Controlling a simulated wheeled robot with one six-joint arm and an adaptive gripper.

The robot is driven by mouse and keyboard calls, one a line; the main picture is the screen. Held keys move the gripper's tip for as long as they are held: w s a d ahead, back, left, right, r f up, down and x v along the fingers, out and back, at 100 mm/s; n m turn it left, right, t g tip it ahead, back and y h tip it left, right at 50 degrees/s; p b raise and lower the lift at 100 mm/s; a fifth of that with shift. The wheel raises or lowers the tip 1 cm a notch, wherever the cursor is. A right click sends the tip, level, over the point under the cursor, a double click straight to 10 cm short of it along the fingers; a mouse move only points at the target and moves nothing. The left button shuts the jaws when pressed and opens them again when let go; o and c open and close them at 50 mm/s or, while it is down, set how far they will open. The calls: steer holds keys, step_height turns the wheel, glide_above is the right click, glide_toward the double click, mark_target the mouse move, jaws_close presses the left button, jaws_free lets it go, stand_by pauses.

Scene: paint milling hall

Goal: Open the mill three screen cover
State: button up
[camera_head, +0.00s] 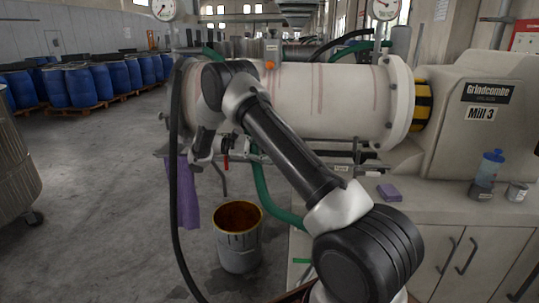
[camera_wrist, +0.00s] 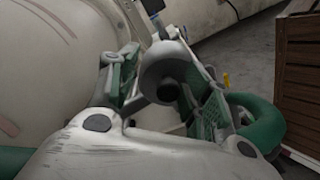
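Mill three's pale cylindrical barrel (camera_head: 325,98) lies across the head view, with a "Mill 3" plate (camera_head: 480,113) on its housing at right. My gripper (camera_head: 203,153) is at the barrel's left end, partly hidden by my arm. In the wrist view my gripper (camera_wrist: 166,62) has its green-padded fingers apart. A grey round fitting (camera_wrist: 165,82) with a dark centre shows between them; I cannot tell if the fingers touch it. The barrel's side (camera_wrist: 60,60) fills the left of that view. I cannot clearly make out the screen cover.
A bucket (camera_head: 239,240) with brown contents stands on the floor below the barrel. A green hose (camera_head: 270,198) hangs beneath it. A purple cloth (camera_head: 187,200) hangs at left. The floor at left is open.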

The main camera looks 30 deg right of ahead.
step_height(320, 180, up, 8)
steer(key=shift+r, duration=0.25)
stand_by(0.5)
